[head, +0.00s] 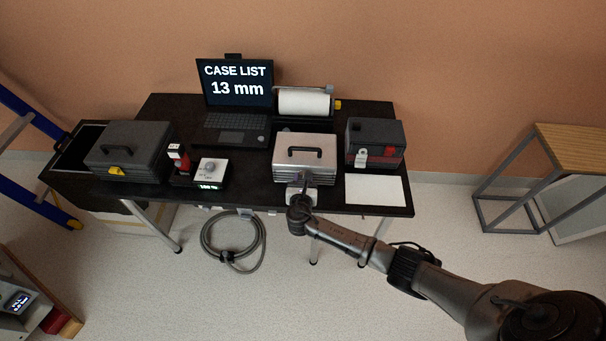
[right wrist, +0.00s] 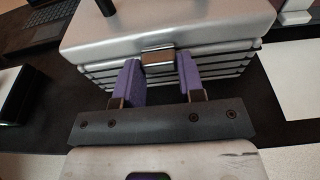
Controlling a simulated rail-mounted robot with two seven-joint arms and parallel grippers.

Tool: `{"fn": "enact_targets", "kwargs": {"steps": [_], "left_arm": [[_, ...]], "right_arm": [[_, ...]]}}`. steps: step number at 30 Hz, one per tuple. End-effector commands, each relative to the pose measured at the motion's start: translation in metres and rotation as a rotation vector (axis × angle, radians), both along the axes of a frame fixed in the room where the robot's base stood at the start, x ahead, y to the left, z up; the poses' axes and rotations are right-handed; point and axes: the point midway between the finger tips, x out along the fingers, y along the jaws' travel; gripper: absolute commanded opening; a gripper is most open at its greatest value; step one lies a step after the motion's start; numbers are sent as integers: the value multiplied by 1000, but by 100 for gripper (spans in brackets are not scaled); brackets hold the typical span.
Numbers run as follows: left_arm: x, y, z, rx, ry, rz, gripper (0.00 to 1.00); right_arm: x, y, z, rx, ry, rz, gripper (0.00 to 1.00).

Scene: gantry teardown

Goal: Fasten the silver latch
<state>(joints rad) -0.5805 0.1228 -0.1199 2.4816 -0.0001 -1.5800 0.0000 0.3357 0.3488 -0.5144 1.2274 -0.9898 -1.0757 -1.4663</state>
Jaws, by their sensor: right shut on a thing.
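The silver case (head: 305,148) stands on the black table with its lid down and a dark handle on top. Its silver latch (right wrist: 158,59) is at the middle of the front, just below the lid edge. My right gripper (head: 301,189) is at the front of this case. In the right wrist view its purple fingers (right wrist: 160,80) stand one on each side of the latch, shut on it. Finger contact is hard to make out, and I cannot tell whether the latch is fastened. In the head view my gripper hides the latch. My left gripper is out of view.
On the black table (head: 245,190), a dark grey case (head: 130,145) stands left and a black case with a red latch (head: 375,143) right. A white sheet (head: 376,190) lies front right. A laptop (head: 236,90) and a paper roll (head: 304,102) are behind.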

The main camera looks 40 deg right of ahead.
Motion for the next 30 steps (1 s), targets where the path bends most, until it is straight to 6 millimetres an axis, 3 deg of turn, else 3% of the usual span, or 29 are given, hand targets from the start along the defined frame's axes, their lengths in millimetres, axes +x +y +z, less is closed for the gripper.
{"fn": "enact_targets", "kwargs": {"steps": [3, 14, 15, 21, 30], "left_arm": [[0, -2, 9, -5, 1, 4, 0], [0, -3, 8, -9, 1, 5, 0], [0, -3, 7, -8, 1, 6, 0], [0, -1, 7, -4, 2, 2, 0], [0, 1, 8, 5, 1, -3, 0]], "right_arm": [[1, 0, 3, 14, 13, -1, 12], [1, 0, 1, 18, 16, 0, 12], [1, 0, 1, 18, 16, 0, 40], [1, 0, 1, 18, 16, 0, 59], [0, 1, 1, 17, 17, 0, 62]]}}
